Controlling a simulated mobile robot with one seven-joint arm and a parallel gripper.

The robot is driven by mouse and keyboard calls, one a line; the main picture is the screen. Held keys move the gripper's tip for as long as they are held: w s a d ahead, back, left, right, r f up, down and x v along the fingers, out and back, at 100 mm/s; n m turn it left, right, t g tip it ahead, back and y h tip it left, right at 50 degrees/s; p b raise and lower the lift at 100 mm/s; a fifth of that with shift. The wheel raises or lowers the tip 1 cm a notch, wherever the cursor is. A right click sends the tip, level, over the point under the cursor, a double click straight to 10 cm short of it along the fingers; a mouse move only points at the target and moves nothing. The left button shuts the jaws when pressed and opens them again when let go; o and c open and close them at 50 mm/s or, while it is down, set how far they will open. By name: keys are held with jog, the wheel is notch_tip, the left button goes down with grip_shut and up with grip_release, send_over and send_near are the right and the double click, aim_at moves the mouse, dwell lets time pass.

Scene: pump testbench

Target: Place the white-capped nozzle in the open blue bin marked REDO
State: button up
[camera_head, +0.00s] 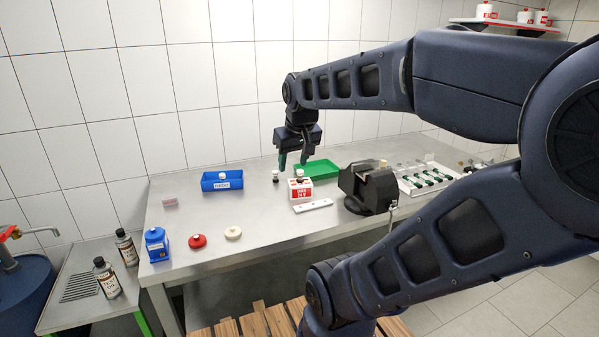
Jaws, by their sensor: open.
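The blue bin (208,185) stands open at the back left of the bench. The label on its front is too small to read for certain. A small white piece (222,175) shows at the bin, but I cannot tell its shape. A small dark upright piece with a pale top (276,176) stands on the bench between the bin and the red-and-white box; it may be the white-capped nozzle. My gripper (293,164) points down, open and with nothing visible between its fingers, above and slightly right of that piece. It is apart from the bin.
A red-and-white box (300,191) with a dark-topped piece at it stands below my gripper, with a green tray (318,170) behind. A black vise (368,189) stands to the right.

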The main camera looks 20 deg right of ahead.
jog(key=s+f, duration=0.1)
jog(key=s+f+m, duration=0.1)
jog(key=s, duration=0.1)
jog(key=shift+s+d, duration=0.15)
